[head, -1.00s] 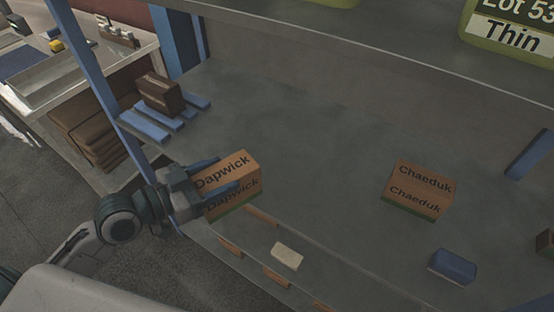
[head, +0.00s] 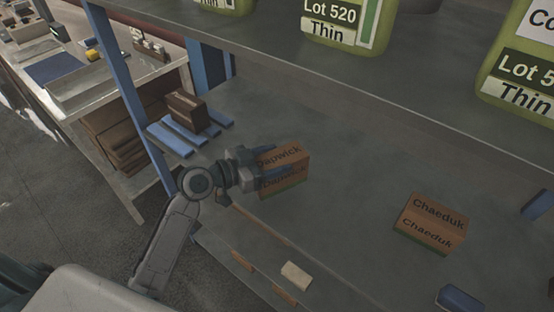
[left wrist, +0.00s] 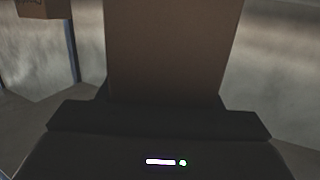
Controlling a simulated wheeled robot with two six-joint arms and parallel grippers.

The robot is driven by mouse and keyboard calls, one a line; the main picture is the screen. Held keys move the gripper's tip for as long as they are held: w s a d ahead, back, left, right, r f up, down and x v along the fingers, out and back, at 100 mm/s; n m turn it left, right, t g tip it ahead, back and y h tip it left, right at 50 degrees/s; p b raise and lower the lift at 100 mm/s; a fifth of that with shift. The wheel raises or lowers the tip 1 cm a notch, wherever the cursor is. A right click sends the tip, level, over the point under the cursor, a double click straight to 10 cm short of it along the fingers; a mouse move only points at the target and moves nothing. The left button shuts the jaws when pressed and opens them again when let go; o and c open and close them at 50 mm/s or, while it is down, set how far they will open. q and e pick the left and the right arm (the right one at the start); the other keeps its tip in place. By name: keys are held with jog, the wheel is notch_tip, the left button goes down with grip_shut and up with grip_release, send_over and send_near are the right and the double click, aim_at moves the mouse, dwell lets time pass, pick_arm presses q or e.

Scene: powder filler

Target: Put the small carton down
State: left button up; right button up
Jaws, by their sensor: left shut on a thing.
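The small carton (head: 294,172) is orange-brown with the word "Dapwick" and a green lower edge. My left gripper (head: 275,165) is shut on it, with blue fingers along its sides. The carton is over the grey lower shelf (head: 340,225), near its left front part; I cannot tell whether its base touches the shelf. In the left wrist view the carton (left wrist: 170,50) fills the upper middle as a plain brown face. My right gripper is not in view.
A blue box (head: 460,298) is at the lower right. Green containers (head: 345,25) stand on the upper shelf (head: 290,52). A blue post (head: 128,95) rises at the left. Shelf between the cartons is clear.

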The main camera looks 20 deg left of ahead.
pick_arm(q)
jog(key=shift+w+d, duration=0.15)
jog(key=shift+w, duration=0.6)
jog(key=shift+w+f+p, duration=0.2)
jog(key=shift+f+p, duration=0.1)
jog(key=shift+p, duration=0.2)
notch_tip(320, 180, down, 2)
jog(key=shift+f+p, duration=0.15)
jog(key=shift+p, duration=0.35)
jog(key=shift+f, duration=0.35)
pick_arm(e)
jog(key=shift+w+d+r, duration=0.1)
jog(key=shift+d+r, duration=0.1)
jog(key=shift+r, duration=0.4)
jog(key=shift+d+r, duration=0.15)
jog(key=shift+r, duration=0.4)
pick_arm(q)
jog(key=shift+f, duration=0.15)
jog(key=o, duration=1.3)
jog(key=shift+s, duration=0.1)
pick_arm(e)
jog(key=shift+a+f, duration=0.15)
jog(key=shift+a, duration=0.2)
